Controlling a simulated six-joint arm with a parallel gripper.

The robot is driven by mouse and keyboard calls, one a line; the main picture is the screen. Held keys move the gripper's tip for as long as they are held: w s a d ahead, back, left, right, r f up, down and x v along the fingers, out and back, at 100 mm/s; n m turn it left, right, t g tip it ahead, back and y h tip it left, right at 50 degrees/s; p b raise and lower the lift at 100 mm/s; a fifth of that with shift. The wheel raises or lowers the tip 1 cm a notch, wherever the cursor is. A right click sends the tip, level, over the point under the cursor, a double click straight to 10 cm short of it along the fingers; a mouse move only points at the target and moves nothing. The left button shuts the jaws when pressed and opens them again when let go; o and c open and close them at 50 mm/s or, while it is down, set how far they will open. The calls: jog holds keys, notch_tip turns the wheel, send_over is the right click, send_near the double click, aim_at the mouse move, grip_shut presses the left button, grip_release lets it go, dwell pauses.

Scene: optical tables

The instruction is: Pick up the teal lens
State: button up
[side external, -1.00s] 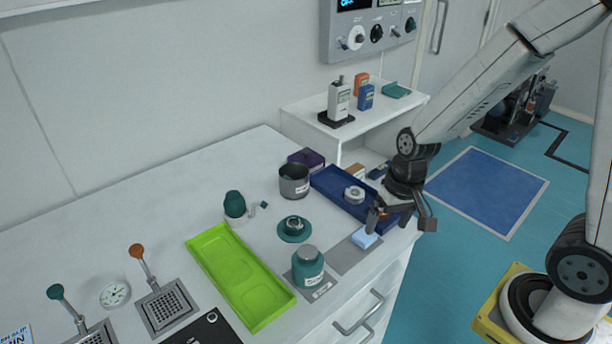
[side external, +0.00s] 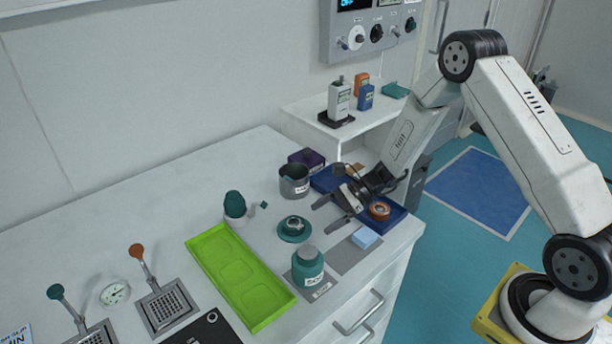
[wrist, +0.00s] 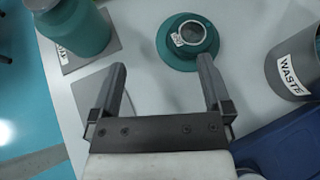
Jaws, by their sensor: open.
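The teal lens (side external: 294,223), a small ring-shaped piece with a pale label, sits on a round teal dish (side external: 283,236) in the middle of the table. In the wrist view the teal lens (wrist: 190,36) and dish (wrist: 172,57) lie ahead of the fingertips, toward the right finger. My gripper (side external: 325,216) is open and empty, to the right of the lens in the side view and apart from it. The wrist view shows the gripper (wrist: 162,72) with bare table between its fingers.
A teal bottle (side external: 307,268) stands in front of the lens; a grey waste pot (side external: 294,181) stands behind. A navy tray (side external: 396,222) with an orange ring (side external: 380,210) lies right, partly under my gripper. A lime tray (side external: 217,262) lies left. A light-blue block (side external: 366,238) is at front right.

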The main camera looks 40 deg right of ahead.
aim_at(295, 222)
jog(key=shift+w+d+f+m+t, duration=0.3)
jog(key=shift+w+d+m+t, duration=0.15)
jog(key=shift+w+m+t, duration=0.15)
jog(key=shift+w+d+f+m+t, duration=0.3)
jog(key=shift+w+d+m+t, duration=0.15)
jog(key=shift+w+m, duration=0.25)
jog(key=shift+a, duration=0.15)
jog(key=shift+x, duration=1.25)
jog(key=shift+x, duration=2.6)
jog(key=shift+r, duration=0.1)
jog(key=shift+c, duration=0.2)
jog(key=c, duration=1.1)
